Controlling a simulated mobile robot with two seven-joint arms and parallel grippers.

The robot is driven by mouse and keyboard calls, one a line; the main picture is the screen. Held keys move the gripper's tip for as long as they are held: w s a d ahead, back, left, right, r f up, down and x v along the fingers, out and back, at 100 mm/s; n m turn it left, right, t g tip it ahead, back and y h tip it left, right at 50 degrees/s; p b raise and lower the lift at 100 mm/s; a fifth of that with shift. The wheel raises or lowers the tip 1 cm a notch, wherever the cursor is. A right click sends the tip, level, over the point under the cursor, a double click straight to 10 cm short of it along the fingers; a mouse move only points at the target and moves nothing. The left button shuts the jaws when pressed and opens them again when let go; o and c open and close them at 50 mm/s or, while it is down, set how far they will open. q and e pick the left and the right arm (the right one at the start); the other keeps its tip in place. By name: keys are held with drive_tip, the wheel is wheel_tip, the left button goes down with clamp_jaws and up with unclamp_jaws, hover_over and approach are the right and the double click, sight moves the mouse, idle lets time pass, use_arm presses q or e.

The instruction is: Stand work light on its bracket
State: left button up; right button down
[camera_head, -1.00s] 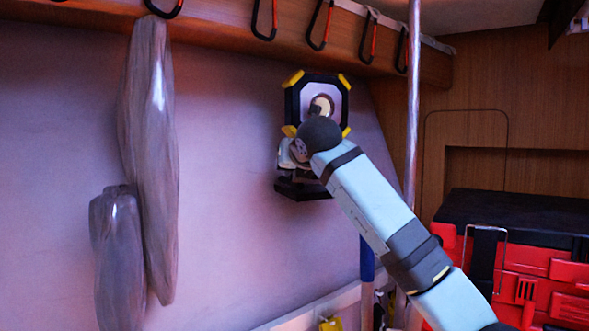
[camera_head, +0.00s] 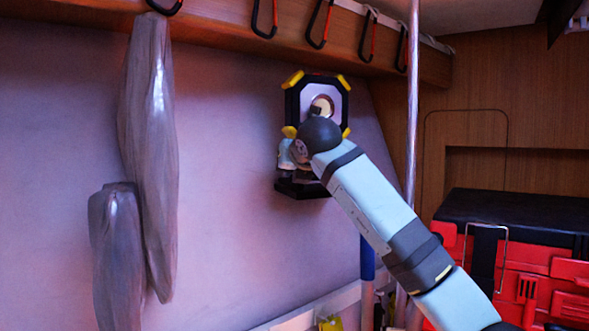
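The work light (camera_head: 295,98) is a dark octagonal frame with yellow corners, a pale face and a round lamp in the middle. It is upright in front of the pinkish wall, near the centre of the head view. A black ledge-like part (camera_head: 301,190) shows below it; I cannot tell whether this is its bracket or whether the two touch. My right arm reaches up from the lower right, and its dark round wrist (camera_head: 320,134) covers the light's lower part. The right gripper's fingers are hidden behind the wrist, so their grip is unclear. My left gripper is out of view.
Two grey wrapped bundles (camera_head: 150,150) hang at the left. Carabiners (camera_head: 320,22) hang from the wooden rail (camera_head: 220,30) above. A metal pole (camera_head: 412,100) stands right of the light. Red and black cases (camera_head: 525,215) fill the lower right. The wall between bundles and light is bare.

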drive_tip(key=shift+f+b, duration=0.25)
drive_tip(key=shift+b, duration=0.15)
idle(0.3)
drive_tip(key=c, duration=1.3)
unclamp_jaws()
drive_tip(key=shift+s, duration=0.1)
drive_tip(key=shift+o, duration=1.2)
drive_tip(key=shift+s, duration=0.1)
drive_tip(key=shift+f, duration=0.25)
drive_tip(key=b+v, duration=0.4)
drive_tip(key=v, duration=1)
drive_tip(key=shift+r, duration=0.2)
